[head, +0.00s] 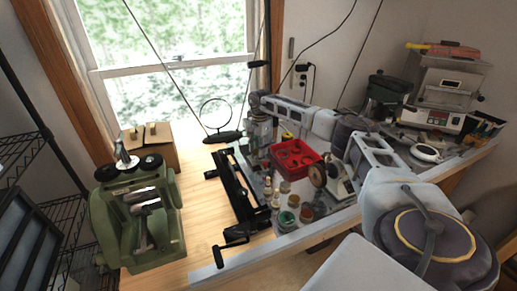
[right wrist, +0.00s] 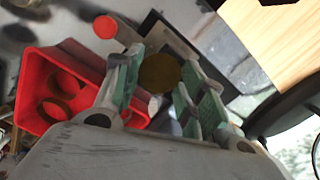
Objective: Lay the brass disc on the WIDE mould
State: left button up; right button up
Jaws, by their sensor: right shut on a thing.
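My right gripper (head: 259,146) points down at the back left of the bench, just left of the red tray (head: 297,158). In the right wrist view its green-padded fingers (right wrist: 158,92) are shut on the brass disc (right wrist: 158,73), a dark brownish round piece seen face on between them. The disc is not clear in the head view. A dark-edged flat plate (right wrist: 170,38) lies beyond the fingers in the right wrist view. I cannot tell whether it is a mould, and I cannot pick out the WIDE mould. My left gripper is not in view.
The red tray, also in the right wrist view (right wrist: 52,65), holds round pieces. A small red round thing (right wrist: 105,27) is near the fingers. A black long tool (head: 238,195), several small jars (head: 288,218) and a green rolling machine (head: 140,222) stand nearby. Bare wood (head: 200,255) lies between.

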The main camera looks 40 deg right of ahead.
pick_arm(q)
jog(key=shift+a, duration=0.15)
pick_arm(e)
jog(key=shift+f, duration=0.2)
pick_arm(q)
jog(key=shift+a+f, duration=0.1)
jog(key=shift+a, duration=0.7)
pick_arm(e)
jog(key=shift+s+a+f, duration=0.1)
